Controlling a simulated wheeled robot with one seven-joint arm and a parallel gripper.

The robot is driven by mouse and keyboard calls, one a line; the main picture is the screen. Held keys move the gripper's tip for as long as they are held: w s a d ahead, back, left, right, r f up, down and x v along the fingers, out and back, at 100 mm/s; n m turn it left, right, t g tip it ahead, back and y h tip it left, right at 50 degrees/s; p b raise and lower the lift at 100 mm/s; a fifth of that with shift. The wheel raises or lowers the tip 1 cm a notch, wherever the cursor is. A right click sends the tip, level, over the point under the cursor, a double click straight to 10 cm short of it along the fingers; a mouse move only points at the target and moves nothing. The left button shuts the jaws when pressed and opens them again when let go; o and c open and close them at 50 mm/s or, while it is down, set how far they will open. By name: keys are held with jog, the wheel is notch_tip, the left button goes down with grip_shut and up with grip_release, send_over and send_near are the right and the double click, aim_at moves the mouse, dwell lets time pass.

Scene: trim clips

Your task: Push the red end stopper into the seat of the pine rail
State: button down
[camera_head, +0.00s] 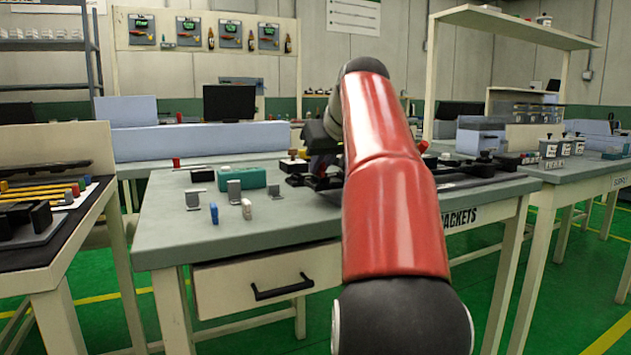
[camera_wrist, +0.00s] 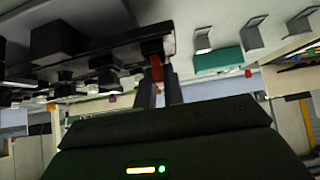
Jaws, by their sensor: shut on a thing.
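My gripper (camera_wrist: 159,84) shows in the wrist view with its two dark fingers shut on a red piece, which looks like the red end stopper (camera_wrist: 157,67). The stopper is close to a dark block (camera_wrist: 155,47) at the end of a long dark fixture (camera_wrist: 95,55); I cannot tell whether they touch.
A teal box (camera_head: 238,178), grey brackets (camera_head: 234,192) and small blue and white pieces (camera_head: 246,209) stand on the grey table (camera_head: 180,235). Another red piece (camera_head: 176,162) stands at its back left. The left table (camera_head: 75,240) holds yellow rods. The grey table's front left is clear.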

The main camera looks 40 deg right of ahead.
jog(key=shift+f, duration=0.6)
jog(key=shift+s+f+b, duration=0.1)
jog(key=shift+f+b, duration=0.45)
jog(key=shift+f, duration=0.15)
jog(key=c, duration=1.6)
grip_release()
jog(key=shift+d, duration=0.1)
jog(key=shift+o, duration=0.5)
jog(key=shift+r+p, duration=0.5)
jog(key=shift+r, duration=0.05)
jog(key=p+v, duration=0.3)
jog(key=v, duration=0.9)
jog(key=shift+r, duration=0.45)
